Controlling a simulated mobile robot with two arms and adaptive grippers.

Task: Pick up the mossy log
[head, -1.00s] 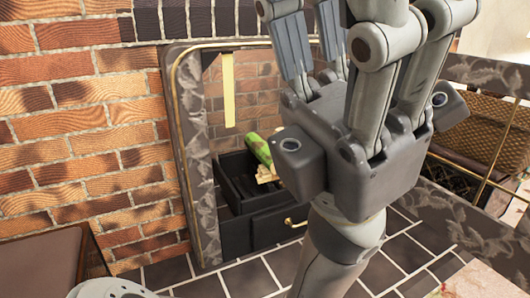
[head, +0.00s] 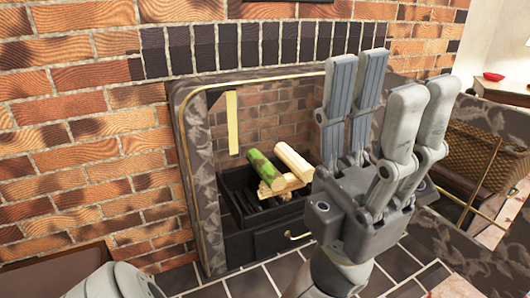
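The mossy log (head: 264,168), green along its side, lies tilted in the black fire grate (head: 232,195) inside the brick fireplace, beside pale logs. My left gripper (head: 389,82) is in front of the fireplace, to the right of the log, with its fingers pointing up. Its finger pairs stand apart, with nothing between them. It is clear of the log in the picture and hides part of the fireplace's right side. My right gripper is not in view.
Pale split logs (head: 294,161) lie against and beside the mossy log. A dark stone surround with brass trim (head: 196,170) frames the opening. A yellow strip (head: 232,122) hangs at its upper left. A wicker basket (head: 478,155) stands at the right.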

